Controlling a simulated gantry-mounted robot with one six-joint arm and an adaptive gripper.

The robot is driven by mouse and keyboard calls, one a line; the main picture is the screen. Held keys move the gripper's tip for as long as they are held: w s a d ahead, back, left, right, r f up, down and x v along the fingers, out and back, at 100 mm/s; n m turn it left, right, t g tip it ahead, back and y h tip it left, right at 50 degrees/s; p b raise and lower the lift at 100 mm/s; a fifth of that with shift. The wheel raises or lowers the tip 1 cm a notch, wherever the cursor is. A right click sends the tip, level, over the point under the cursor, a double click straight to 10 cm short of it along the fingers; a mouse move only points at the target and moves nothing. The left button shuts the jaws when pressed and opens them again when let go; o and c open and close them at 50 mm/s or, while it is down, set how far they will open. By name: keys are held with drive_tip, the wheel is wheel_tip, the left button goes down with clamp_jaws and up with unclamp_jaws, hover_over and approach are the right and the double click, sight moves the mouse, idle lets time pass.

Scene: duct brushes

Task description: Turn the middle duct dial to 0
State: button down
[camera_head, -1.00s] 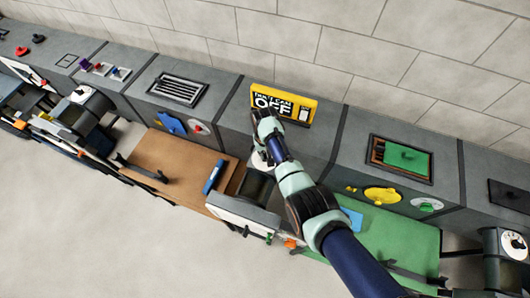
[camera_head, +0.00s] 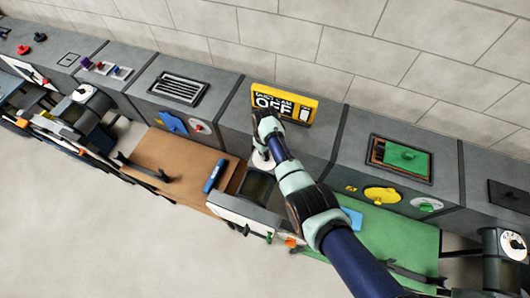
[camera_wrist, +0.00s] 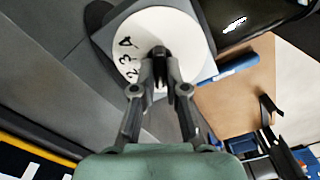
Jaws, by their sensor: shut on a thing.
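The middle duct dial is a white disc (camera_wrist: 183,28) with black numbers, and 2, 3 and 4 can be read on its left side in the wrist view. Its white edge also shows in the camera_head view (camera_head: 262,162), below the yellow sign and partly behind my arm. My gripper (camera_wrist: 159,62) is over the dial face, with both fingers shut on the dark knob (camera_wrist: 158,51) at its middle. My fingers and the angle hide part of the knob and the dial's lower marks, so I cannot tell its exact setting.
A yellow sign reading OFF (camera_head: 285,103) stands above the dial. A brown board (camera_head: 160,155) with a blue handle (camera_head: 214,176) lies to the left, and a green board (camera_head: 405,235) to the right. A white dial with a red knob (camera_head: 198,128) and one with a green knob (camera_head: 427,204) flank it.

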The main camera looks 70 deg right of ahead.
drive_tip(key=c, duration=1.2)
unclamp_jaws()
wheel_tip(320, 180, up, 12)
